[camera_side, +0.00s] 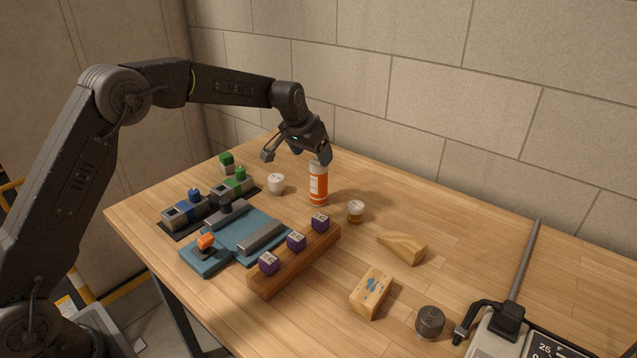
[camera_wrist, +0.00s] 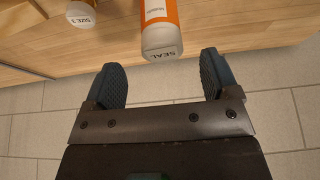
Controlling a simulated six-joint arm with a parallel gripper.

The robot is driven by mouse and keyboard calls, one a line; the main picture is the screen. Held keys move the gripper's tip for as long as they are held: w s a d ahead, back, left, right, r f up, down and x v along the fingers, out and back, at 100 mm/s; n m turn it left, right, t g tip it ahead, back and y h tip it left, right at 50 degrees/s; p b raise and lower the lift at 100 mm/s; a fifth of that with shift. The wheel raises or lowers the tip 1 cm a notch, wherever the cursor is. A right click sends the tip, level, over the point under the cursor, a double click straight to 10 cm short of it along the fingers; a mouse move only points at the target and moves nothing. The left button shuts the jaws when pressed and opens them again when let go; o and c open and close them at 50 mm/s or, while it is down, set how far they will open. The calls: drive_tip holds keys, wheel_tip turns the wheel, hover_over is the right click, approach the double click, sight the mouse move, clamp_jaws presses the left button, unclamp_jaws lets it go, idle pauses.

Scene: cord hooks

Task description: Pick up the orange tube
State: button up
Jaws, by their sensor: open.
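The orange tube (camera_side: 318,186) stands upright on the wooden table, with a white label band and a pale cap. In the wrist view the tube (camera_wrist: 160,22) shows its cap marked "SEAL" at the top centre. My gripper (camera_side: 297,156) is above and just behind the tube in the side view. In the wrist view its two dark pads (camera_wrist: 162,78) are spread apart, with nothing between them. The tube's cap lies just beyond the pad tips, roughly midway between them. From the side I cannot tell whether a finger touches the cap.
A white cup-like piece (camera_side: 276,184) and a small jar (camera_side: 355,212) stand close to the tube. A wooden rail with purple cubes (camera_side: 295,262), a blue fixture (camera_side: 236,241), a wooden wedge (camera_side: 402,248) and a sponge-like block (camera_side: 371,292) lie nearer. A wall stands behind.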

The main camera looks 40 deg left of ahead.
sight(320, 167)
drive_tip(key=x, duration=0.7)
drive_tip(key=shift+w+r, duration=0.1)
drive_tip(key=shift+w, duration=0.35)
drive_tip(key=c, duration=1.1)
drive_tip(key=shift+r, duration=0.2)
